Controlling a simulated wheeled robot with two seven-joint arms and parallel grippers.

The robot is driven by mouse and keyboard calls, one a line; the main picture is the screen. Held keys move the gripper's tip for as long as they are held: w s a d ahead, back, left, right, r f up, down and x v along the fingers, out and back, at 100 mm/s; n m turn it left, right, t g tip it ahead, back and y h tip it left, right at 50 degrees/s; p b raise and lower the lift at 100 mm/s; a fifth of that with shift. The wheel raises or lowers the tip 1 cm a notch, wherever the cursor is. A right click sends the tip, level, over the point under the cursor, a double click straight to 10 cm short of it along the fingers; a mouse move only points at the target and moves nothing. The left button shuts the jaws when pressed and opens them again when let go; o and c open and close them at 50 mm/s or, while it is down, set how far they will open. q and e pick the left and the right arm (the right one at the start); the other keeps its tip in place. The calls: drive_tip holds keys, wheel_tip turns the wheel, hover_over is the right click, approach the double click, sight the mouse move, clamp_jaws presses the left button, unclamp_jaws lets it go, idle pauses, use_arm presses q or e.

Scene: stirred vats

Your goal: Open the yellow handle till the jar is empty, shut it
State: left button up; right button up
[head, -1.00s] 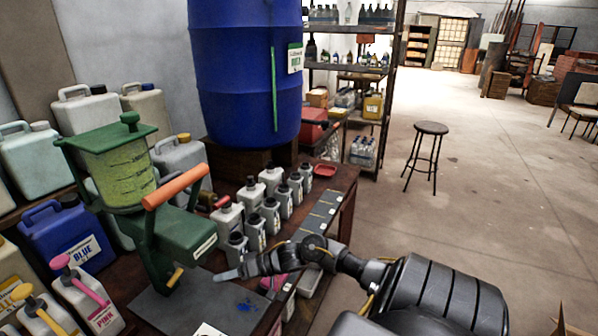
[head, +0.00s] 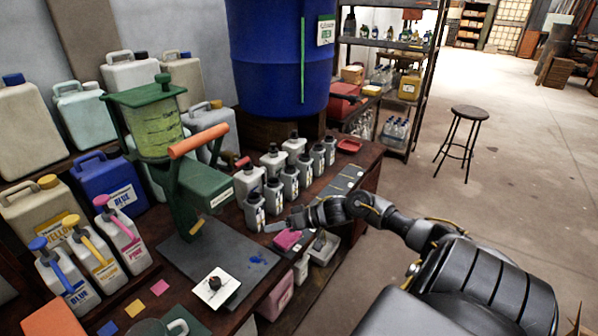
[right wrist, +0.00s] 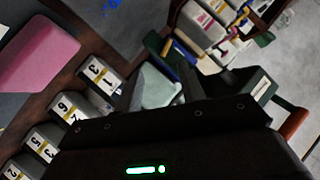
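The green dispenser (head: 205,187) stands at the back of a dark mat on the bench. Its clear jar (head: 155,132) holds yellow-green liquid. An orange bar handle (head: 199,141) slopes up at its front. The small yellow handle (head: 197,226) sticks out low on its front, tilted. A white square with a dark spot (head: 215,287) lies on the mat in front. My right gripper (head: 283,226) is to the right of the yellow handle, apart from it, beside the bottles. In the right wrist view its fingers (right wrist: 160,88) are apart with nothing clearly held. My left gripper is out of view.
Several grey bottles (head: 271,190) stand right of the dispenser, close to my right gripper. A pink block (head: 287,240) is near it. Labelled jugs (head: 122,237) crowd the left side. A blue barrel (head: 278,60) stands behind.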

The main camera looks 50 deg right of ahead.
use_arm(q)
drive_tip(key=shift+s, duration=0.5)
use_arm(e)
drive_tip(key=shift+s+d+f+h, duration=0.2)
drive_tip(key=shift+d+f+h, duration=0.35)
drive_tip(key=shift+d+f, duration=0.65)
drive_tip(key=shift+s+d+f+h, duration=0.15)
drive_tip(key=shift+d+f+h, duration=0.6)
drive_tip(key=shift+d, duration=0.9)
drive_tip(key=shift+s+d+f+h, duration=0.2)
drive_tip(key=shift+d+f+h, duration=0.2)
drive_tip(key=shift+d+f, duration=0.85)
drive_tip(key=shift+d+r, duration=0.15)
